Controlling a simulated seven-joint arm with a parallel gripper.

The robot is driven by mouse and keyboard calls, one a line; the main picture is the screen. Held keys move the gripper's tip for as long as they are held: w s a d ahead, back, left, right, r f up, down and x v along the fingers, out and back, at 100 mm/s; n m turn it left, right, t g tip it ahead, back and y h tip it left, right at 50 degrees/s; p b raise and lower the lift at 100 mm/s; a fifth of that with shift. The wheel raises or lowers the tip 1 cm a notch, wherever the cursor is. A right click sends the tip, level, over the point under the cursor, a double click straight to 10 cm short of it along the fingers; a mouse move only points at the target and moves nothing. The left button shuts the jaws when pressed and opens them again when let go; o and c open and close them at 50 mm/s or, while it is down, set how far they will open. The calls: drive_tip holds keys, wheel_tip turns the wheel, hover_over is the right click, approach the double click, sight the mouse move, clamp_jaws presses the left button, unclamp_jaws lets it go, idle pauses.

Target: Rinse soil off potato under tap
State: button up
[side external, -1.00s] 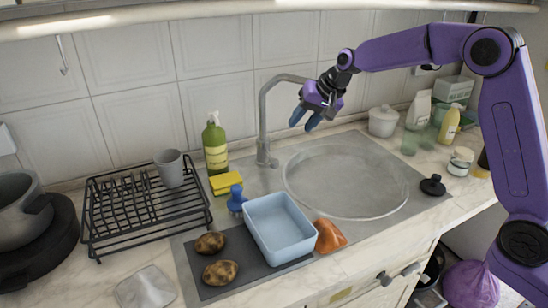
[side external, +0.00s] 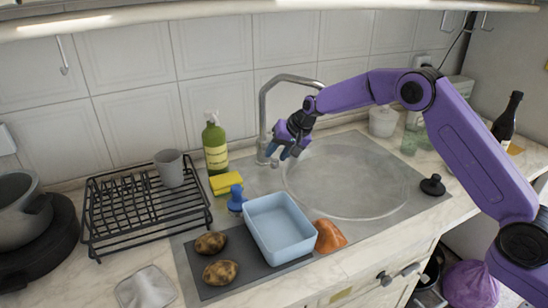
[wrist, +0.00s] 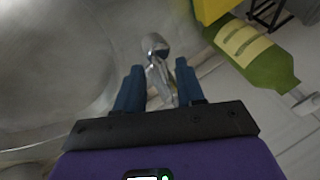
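Two brown potatoes with dark patches, a rear one (side external: 211,243) and a front one (side external: 220,272), lie on the dark mat (side external: 212,292) left of the sink. The chrome tap (side external: 263,105) arches up behind the round sink basin (side external: 345,180); I see no water stream. My gripper (side external: 281,154) is beside the tap's lower part, above the basin's back left edge. Its two blue fingers are apart with nothing held. In the wrist view, a chrome tap part (wrist: 157,58) shows between and beyond the fingers (wrist: 159,80); whether they touch it I cannot tell.
A light blue tub (side external: 280,228) stands between the potatoes and the basin, with an orange item (side external: 329,236) beside it. A yellow sponge (side external: 225,183), blue item (side external: 237,199) and green bottle (side external: 215,145) stand left of the tap. A black stopper (side external: 433,185) lies right of the basin.

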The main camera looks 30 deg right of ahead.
drive_tip(key=shift+x, duration=1.45)
drive_tip(key=shift+c, duration=0.3)
clamp_jaws()
drive_tip(key=shift+w, duration=0.1)
drive_tip(key=shift+w+r+g, duration=0.15)
drive_tip(key=shift+r+g, duration=0.4)
drive_tip(key=shift+g, duration=0.15)
drive_tip(key=shift+o, duration=0.3)
unclamp_jaws()
